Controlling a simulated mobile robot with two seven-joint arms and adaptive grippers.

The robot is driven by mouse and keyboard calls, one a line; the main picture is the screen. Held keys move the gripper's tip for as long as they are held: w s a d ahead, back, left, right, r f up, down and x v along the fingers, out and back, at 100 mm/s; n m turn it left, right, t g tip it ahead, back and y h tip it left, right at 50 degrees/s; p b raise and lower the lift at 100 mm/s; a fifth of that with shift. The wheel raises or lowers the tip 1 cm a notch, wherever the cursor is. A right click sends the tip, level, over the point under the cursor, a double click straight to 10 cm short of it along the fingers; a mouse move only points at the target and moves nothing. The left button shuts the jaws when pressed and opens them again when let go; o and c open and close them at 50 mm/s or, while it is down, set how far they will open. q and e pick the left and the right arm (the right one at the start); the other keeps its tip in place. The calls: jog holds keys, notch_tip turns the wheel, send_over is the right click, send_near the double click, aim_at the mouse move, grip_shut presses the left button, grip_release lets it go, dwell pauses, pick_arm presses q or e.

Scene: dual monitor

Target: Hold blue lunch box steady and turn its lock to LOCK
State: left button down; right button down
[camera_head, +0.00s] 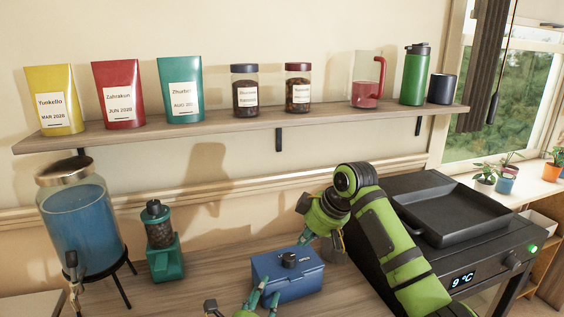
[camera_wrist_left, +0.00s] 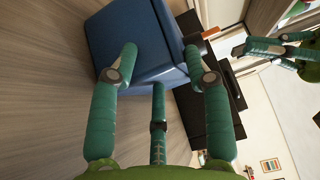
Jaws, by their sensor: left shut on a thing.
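The blue lunch box (camera_head: 288,279) stands on the counter in the head view, with a dark round lock knob (camera_head: 289,259) on top and small unreadable lettering beside it. My left gripper (camera_head: 264,295) is shut on its near left part. In the left wrist view, the left gripper's fingers (camera_wrist_left: 160,72) press at the edge of the lunch box (camera_wrist_left: 130,35). My right gripper (camera_head: 305,239) hangs above and just behind the box, near the knob, apparently not touching it. It also shows at the right of the left wrist view (camera_wrist_left: 256,45). Its finger opening is unclear.
A teal grinder (camera_head: 162,250) and a blue drink dispenser (camera_head: 80,225) stand left of the box. A black grill (camera_head: 450,212) is at the right, behind my right arm. A shelf (camera_head: 225,128) with bags, jars and cups runs above. Bare counter lies between grinder and box.

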pick_arm(q)
jog(key=shift+s+a+f+g, duration=0.1)
jog(key=shift+s+f+g, duration=0.05)
jog(key=shift+f, duration=0.4)
jog(key=shift+s+f+g, duration=0.1)
jog(key=shift+f+g, duration=0.05)
jog(key=shift+f, duration=0.4)
jog(key=c, duration=0.6)
grip_release()
jog(key=shift+c, duration=0.2)
jog(key=shift+o, duration=0.8)
jog(key=shift+w+f, duration=0.2)
jog(key=shift+w, duration=0.1)
pick_arm(e)
jog(key=shift+w+d+f, duration=0.1)
jog(key=shift+w+f, duration=0.1)
jog(key=shift+w, duration=0.15)
pick_arm(q)
jog(key=shift+s+r, duration=0.1)
pick_arm(e)
jog(key=shift+s+r, duration=0.1)
